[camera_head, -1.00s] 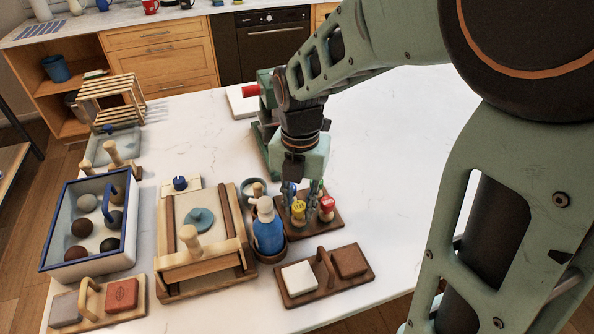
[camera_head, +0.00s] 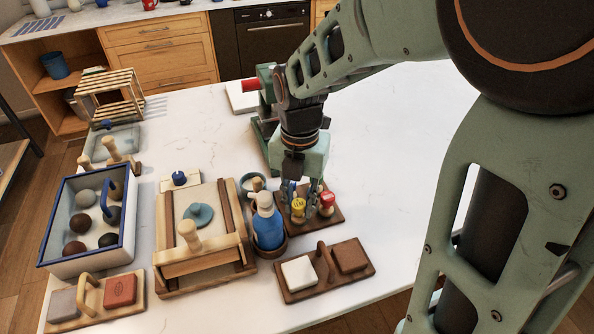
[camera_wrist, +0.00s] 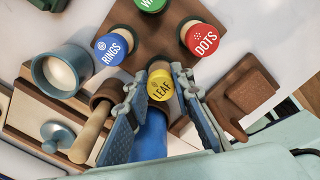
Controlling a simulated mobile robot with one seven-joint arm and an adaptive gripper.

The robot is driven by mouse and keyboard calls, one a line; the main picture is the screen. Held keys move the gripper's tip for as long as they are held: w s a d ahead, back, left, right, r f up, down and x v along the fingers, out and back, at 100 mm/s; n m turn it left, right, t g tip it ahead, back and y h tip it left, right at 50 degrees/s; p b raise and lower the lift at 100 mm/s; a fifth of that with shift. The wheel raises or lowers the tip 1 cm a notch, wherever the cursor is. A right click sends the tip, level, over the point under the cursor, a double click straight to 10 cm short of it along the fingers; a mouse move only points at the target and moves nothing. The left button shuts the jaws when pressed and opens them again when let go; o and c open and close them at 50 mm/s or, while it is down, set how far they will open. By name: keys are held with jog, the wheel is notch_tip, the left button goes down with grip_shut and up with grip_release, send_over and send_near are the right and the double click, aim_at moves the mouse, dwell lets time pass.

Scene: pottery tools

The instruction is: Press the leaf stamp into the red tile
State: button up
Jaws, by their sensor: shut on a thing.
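The yellow leaf stamp (camera_wrist: 161,86), labelled "LEAF", stands at the dark wooden stamp rack (camera_head: 331,217). My gripper (camera_wrist: 155,80) points down over it, with its blue-padded fingers on either side of the stamp, shut on it. In the head view my gripper (camera_head: 298,200) is at the rack, and the yellow top (camera_head: 298,207) shows between the fingers. The stamp's lower end is hidden. The red tile (camera_head: 120,290) lies at the front left on a light wooden board (camera_head: 78,318) with an arched handle, beside a grey tile, well away from my gripper.
The red dots stamp (camera_wrist: 202,39), blue rings stamp (camera_wrist: 110,49) and a green stamp stand close by in the rack. A blue bottle (camera_head: 267,225) is just left of my gripper. A dark board (camera_head: 318,292) holds white and brown tiles. A wooden press (camera_head: 205,265) lies between.

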jog(key=o, duration=1.1)
jog(key=shift+o, duration=0.2)
